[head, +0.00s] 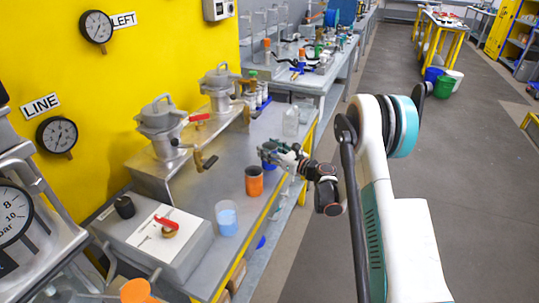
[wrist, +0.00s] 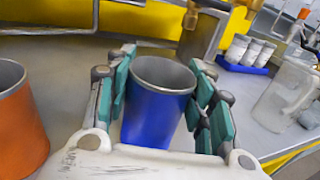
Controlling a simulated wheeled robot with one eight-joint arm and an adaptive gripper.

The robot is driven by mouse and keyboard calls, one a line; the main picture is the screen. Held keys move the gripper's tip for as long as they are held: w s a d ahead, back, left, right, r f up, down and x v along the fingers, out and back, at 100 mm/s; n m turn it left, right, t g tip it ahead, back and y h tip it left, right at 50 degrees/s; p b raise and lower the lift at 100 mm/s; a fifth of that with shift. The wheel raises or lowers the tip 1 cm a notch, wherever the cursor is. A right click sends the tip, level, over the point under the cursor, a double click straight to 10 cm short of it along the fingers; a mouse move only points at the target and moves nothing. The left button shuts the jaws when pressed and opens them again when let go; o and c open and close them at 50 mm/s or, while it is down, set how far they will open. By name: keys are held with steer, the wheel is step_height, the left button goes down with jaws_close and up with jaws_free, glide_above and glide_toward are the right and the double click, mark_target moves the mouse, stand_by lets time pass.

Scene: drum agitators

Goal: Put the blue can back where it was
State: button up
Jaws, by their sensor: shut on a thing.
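The blue can (wrist: 156,100) is upright between the teal-padded fingers of my gripper (wrist: 165,90) in the wrist view. The gripper is shut on it, and the can looks empty inside. In the head view my gripper (head: 276,153) is over the right edge side of the grey bench, and only a bit of blue shows below its fingers. Whether the can's base touches the bench cannot be told. An orange can (head: 254,181) stands nearer, to the left of the gripper; it also shows at the left edge of the wrist view (wrist: 18,125).
A clear jug (head: 291,121) stands behind the gripper, on the right in the wrist view (wrist: 285,95). White-capped jars (wrist: 248,50) sit in a blue rack. A beaker of blue liquid (head: 227,217) stands nearer. Metal drums (head: 161,125) with agitators line the left of the bench.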

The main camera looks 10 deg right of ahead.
steer(key=shift+f, duration=0.5)
steer(key=shift+f, duration=0.1)
steer(key=o, duration=1.2)
steer(key=shift+c, duration=0.2)
steer(key=shift+s+d, duration=0.1)
steer(key=p+v, duration=0.3)
steer(key=v, duration=0.8)
steer(key=shift+s+d, duration=0.2)
steer(key=shift+s, duration=0.15)
